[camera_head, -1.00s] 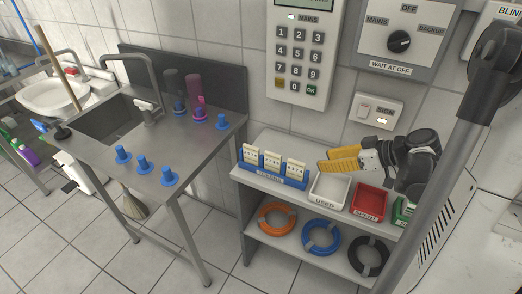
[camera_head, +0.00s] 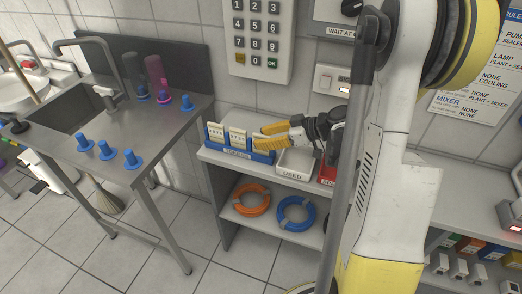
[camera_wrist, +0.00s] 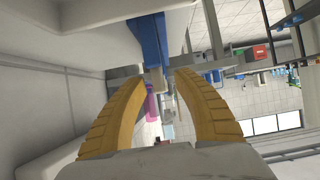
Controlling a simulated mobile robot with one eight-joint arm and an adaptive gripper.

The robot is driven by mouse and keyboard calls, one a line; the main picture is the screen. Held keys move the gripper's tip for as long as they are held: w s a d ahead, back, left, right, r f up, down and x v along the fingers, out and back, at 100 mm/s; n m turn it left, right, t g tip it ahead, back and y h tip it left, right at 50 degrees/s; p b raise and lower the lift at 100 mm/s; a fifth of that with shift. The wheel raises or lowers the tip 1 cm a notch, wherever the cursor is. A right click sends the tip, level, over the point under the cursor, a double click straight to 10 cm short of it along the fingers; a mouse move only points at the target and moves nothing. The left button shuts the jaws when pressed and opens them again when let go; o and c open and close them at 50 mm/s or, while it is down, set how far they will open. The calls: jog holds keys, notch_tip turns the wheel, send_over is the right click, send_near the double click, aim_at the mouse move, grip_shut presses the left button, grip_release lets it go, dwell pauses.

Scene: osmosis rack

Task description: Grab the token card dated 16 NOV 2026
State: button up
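A blue card holder (camera_head: 247,155) stands on the shelf top in the head view. Two white token cards stand upright in it, the left card (camera_head: 216,133) and the middle card (camera_head: 238,137). Their dates are too small to read. The right card's place is covered by my gripper (camera_head: 257,138), whose yellow fingers reach in from the right. In the wrist view the fingers of my gripper (camera_wrist: 168,73) are apart, with a narrow gap at the tips. A blue part, seemingly the holder (camera_wrist: 150,38), lies just beyond the tips. I cannot tell whether a card is between them.
The white USED tray (camera_head: 294,164) sits right of the holder, then the red tray (camera_head: 327,173), partly hidden by my arm. Orange (camera_head: 252,199) and blue (camera_head: 296,213) coils lie on the lower shelf. A steel sink table (camera_head: 150,130) with blue pegs stands left.

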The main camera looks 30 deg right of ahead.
jog(key=shift+w+a+f, duration=0.15)
jog(key=shift+w+a, duration=0.05)
jog(key=shift+w, duration=0.05)
grip_shut()
